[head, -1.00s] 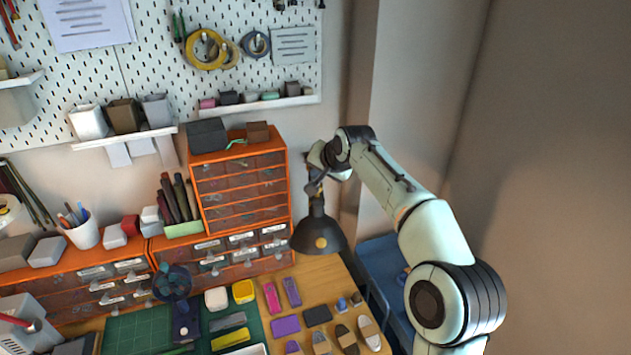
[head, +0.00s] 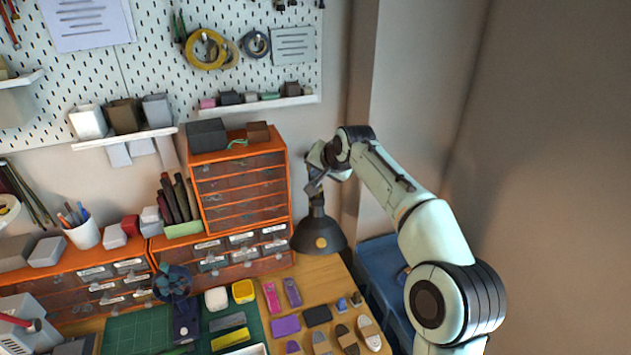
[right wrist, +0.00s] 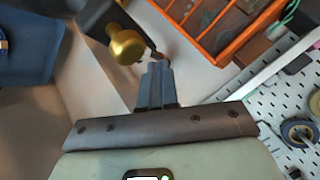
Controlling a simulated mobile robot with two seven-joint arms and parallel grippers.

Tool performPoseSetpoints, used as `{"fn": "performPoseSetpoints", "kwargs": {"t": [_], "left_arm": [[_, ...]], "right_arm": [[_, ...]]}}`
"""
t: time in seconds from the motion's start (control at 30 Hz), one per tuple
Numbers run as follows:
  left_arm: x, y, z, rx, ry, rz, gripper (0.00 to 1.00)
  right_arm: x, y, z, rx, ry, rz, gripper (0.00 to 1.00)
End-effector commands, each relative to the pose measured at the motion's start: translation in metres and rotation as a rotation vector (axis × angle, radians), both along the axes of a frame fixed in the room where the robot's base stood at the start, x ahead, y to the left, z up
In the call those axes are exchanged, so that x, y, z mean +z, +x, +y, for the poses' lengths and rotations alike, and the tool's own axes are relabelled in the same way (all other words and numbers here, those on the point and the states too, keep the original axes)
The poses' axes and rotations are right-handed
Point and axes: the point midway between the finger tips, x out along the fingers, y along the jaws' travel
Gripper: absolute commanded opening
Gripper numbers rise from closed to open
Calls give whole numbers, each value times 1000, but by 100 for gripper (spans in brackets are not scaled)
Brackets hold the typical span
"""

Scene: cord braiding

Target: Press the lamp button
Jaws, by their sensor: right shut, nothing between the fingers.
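The dark desk lamp (head: 318,230) stands at the back right of the desk in the head view, with a round brass-coloured button (head: 320,242) on its front. In the right wrist view the brass button (right wrist: 126,46) is a rounded knob just left of and beyond my fingertips. My right gripper (head: 313,190) is above the top of the lamp in the head view. In the right wrist view my right gripper (right wrist: 157,70) is shut and empty, apart from the button as far as I can see. My left gripper is not in view.
An orange drawer cabinet (head: 240,190) stands close to the left of the lamp. Several small items lie on the wooden desk (head: 325,275) in front. A blue chair-like object (head: 378,265) is to the right. The pegboard (head: 150,60) covers the back wall.

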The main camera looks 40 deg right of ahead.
Motion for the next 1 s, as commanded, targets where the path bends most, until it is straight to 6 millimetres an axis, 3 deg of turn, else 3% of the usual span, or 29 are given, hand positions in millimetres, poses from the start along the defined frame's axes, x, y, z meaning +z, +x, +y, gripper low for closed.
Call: {"fn": "performPoseSetpoints", "kwargs": {"t": [0.57, 1.0], "left_arm": [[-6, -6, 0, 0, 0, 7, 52], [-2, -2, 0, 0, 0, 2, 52]], "right_arm": [[-10, 0, 0, 0, 0, 1, 0], [-6, 0, 0, 0, 0, 0, 0]]}}
